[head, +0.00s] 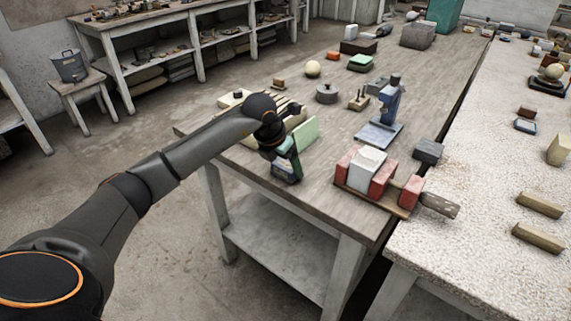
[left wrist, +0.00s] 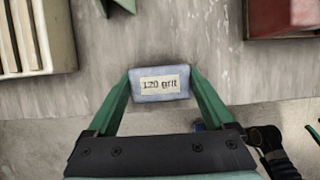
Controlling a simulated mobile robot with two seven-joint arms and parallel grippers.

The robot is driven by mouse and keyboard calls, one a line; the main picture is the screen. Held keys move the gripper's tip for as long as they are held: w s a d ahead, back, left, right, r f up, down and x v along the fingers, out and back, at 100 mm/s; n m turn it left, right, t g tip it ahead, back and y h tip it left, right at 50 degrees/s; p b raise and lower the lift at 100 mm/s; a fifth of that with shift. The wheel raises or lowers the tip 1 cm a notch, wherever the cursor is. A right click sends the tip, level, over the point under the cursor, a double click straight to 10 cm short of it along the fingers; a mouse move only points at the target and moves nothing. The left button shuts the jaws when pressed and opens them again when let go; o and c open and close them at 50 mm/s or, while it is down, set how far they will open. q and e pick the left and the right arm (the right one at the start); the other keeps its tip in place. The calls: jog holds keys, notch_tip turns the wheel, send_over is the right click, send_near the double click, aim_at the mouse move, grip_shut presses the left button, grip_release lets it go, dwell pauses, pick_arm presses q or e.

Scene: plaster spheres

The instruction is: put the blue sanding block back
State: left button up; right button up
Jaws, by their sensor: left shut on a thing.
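The blue sanding block (left wrist: 161,92) shows in the left wrist view as a pale blue block with a "120 grit" label. My left gripper (head: 288,170) is shut on it, one green finger on each side. In the head view the gripper is at the near left edge of the wooden workbench (head: 325,195), and I cannot clearly tell the block from the fingers there. In the left wrist view the block overlaps the bench's edge, with floor showing below. Whether it touches the bench I cannot tell. My right gripper is not in view.
Red and white blocks (head: 368,160) sit on a board to the gripper's right. A blue stand (head: 387,110) is behind them. A light green piece (head: 306,133) is close beside the gripper. A slatted holder (left wrist: 25,35) lies left in the wrist view. Bare wood surrounds the gripper between these.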

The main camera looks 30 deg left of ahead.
pick_arm(q)
jog(key=shift+f, duration=0.15)
jog(key=o, duration=1.2)
